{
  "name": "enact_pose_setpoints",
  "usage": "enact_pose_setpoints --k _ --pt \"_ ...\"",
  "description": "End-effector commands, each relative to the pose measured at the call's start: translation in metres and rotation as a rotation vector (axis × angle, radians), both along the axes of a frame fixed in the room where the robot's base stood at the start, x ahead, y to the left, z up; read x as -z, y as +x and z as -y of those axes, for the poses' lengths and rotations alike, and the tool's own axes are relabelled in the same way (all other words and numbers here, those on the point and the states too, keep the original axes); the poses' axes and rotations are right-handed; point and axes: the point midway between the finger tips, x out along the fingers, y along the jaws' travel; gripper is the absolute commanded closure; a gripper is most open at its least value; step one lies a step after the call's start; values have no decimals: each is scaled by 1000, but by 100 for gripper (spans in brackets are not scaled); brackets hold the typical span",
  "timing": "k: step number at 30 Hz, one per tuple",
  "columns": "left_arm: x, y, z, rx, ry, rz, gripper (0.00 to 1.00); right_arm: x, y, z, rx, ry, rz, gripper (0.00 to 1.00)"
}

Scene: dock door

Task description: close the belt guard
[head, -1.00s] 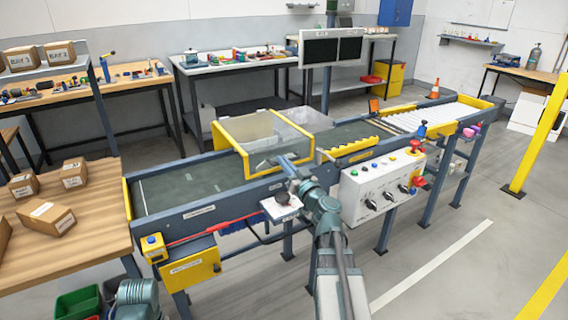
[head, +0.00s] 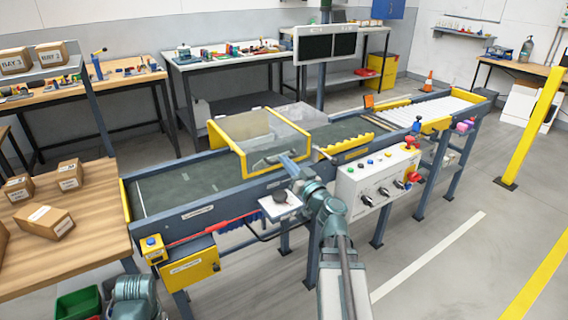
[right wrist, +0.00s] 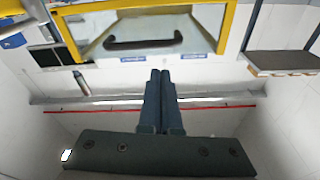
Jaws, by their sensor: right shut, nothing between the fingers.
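The belt guard has a yellow frame (head: 226,147) and a clear panel (head: 294,143), and spans the conveyor belt (head: 175,184). In the right wrist view, its yellow frame edge (right wrist: 229,27) and dark bar handle (right wrist: 142,42) show at the top. My right gripper (head: 284,160) is at the guard's near side. In the right wrist view its fingers (right wrist: 160,76) are together and empty, just below the handle and apart from it in the picture. I cannot tell the panel's exact angle. My left gripper is out of view.
A white control box (head: 375,183) with knobs and a red button stands right of my right arm. A yellow box (head: 190,268) hangs at the conveyor's near left. A wooden table (head: 95,205) with cartons is at left.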

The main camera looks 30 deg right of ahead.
Motion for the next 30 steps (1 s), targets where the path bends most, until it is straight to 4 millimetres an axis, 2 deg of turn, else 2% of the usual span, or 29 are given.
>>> enact_pose_setpoints --k 1,15,21,30 --pt "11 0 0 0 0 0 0 11 -2 0 0 0 0 100" --pt "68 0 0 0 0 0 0 68 -20 0 -1 0 0 100" --pt "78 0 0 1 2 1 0 78 -24 0 -1 0 0 100" --pt "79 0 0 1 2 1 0 79 -24 1 -1 0 0 100"
